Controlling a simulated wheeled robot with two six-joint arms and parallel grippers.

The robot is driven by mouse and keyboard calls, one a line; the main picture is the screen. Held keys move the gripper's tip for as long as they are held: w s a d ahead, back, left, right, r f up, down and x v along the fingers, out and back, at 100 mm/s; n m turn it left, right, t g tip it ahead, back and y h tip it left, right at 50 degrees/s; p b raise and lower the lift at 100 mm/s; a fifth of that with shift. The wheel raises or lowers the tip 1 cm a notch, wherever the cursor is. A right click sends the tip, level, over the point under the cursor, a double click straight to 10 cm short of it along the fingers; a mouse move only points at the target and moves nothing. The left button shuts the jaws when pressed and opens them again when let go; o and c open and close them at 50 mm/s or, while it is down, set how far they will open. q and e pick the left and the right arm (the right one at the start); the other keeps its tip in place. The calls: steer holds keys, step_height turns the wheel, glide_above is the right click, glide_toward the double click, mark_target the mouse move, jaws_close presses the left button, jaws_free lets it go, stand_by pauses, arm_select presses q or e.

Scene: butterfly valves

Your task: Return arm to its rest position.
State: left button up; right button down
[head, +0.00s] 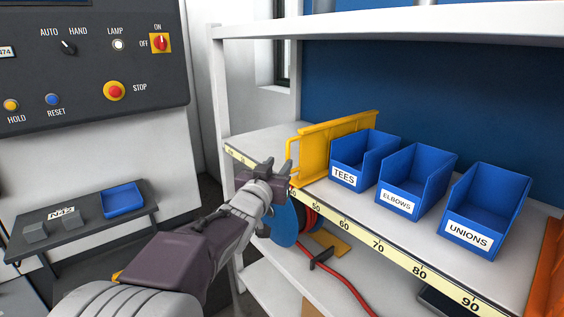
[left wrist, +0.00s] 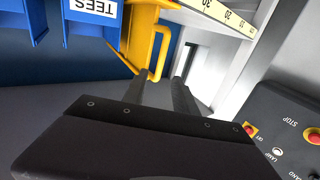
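My left arm reaches in from the lower left in the head view. Its gripper (head: 278,166) is near the front edge of the shelf, in front of the yellow panel (head: 316,156). My right gripper is in neither view.
Blue bins marked TEES (head: 345,178), ELBOWS (head: 398,200) and UNIONS (head: 470,238) stand on the shelf (head: 408,250) to the right. A red hose (head: 345,278) hangs below. A control panel (head: 90,65) and a low table (head: 85,235) are at the left.

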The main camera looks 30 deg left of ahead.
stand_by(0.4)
arm_select(q)
steer(key=w+d+f+m+g+h+p, duration=0.1)
steer(key=w+d+f+g+h+p, duration=0.15)
steer(key=d+p, duration=0.4)
steer(key=s+d+f+g, duration=0.3)
steer(key=d+f, duration=0.2)
steer(key=f, duration=0.3)
steer(key=s+d+f+m+g+h, duration=0.1)
steer(key=s+d+f+g, duration=0.1)
steer(key=s+f+g, duration=0.9)
steer(key=s+f+p, duration=0.1)
steer(key=s+f, duration=0.5)
steer(key=s, duration=0.4)
steer(key=shift+d, duration=0.25)
